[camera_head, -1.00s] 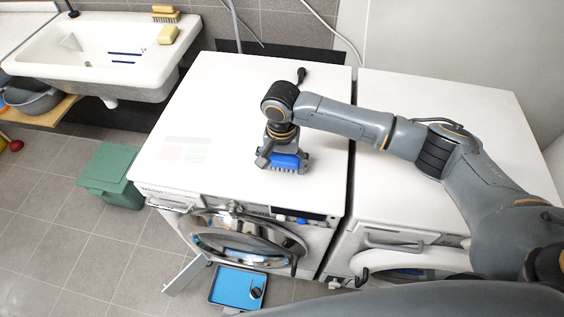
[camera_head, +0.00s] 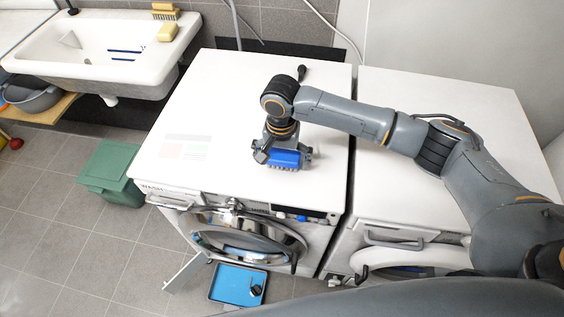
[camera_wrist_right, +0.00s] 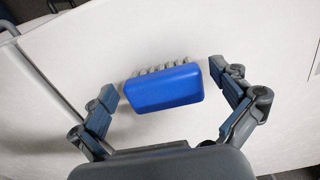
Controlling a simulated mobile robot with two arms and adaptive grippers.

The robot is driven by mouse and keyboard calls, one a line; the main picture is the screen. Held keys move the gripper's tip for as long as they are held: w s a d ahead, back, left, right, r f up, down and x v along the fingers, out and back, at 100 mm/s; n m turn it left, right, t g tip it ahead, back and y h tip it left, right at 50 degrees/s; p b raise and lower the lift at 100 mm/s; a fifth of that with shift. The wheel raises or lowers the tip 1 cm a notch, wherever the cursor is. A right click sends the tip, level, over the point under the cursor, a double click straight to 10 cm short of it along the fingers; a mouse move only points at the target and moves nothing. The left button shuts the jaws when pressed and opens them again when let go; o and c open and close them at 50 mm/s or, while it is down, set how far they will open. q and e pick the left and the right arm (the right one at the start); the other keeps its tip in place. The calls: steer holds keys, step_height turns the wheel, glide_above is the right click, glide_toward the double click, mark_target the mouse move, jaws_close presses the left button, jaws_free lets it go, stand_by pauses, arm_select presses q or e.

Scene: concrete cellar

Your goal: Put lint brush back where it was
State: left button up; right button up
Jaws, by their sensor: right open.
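A blue block-shaped brush (camera_head: 285,160) with a row of pale bristles, which I take as the lint brush, lies on the white top of the left washing machine (camera_head: 225,115), near its front edge. It also shows in the right wrist view (camera_wrist_right: 165,90), bristles along its far side. My right gripper (camera_head: 281,155) is above the brush and open, one finger on each side. In the right wrist view there are gaps between the brush and both fingers. My left gripper is not in view.
A small black object (camera_head: 301,72) is on the machine top, behind my right arm. A second white machine (camera_head: 440,110) stands to the right. A sink (camera_head: 95,50) with brushes is at the back left. A green bin (camera_head: 112,172) and blue tray (camera_head: 237,286) are on the floor.

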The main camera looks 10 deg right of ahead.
mark_target(282, 161)
step_height(282, 161, up, 11)
steer(key=b, duration=0.1)
stand_by(0.4)
